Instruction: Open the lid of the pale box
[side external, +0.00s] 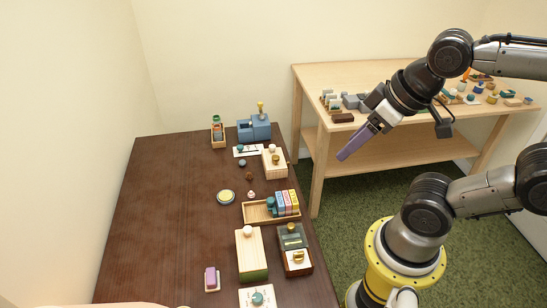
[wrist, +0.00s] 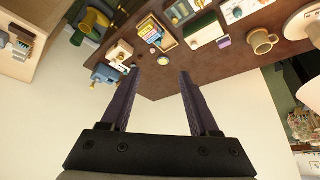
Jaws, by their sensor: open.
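Two pale boxes with knobs stand on the dark brown table. The larger pale box (side external: 250,262), with a white knob on top and a green lower edge, is near the front right. The smaller pale wooden box (side external: 275,166) is farther back and also appears in the wrist view (wrist: 120,52). I cannot tell which one the task means. Both look closed. My gripper (side external: 342,156) is in the air right of the table, apart from both boxes. In the wrist view its purple fingers (wrist: 159,73) are spread with nothing between them.
A wooden tray (side external: 257,213) with coloured blocks stands between the boxes. A dark green box (side external: 293,238) stands right of the larger one. A blue block (side external: 255,128) is at the back, and a purple block (side external: 211,278) at the front. The table's left half is clear.

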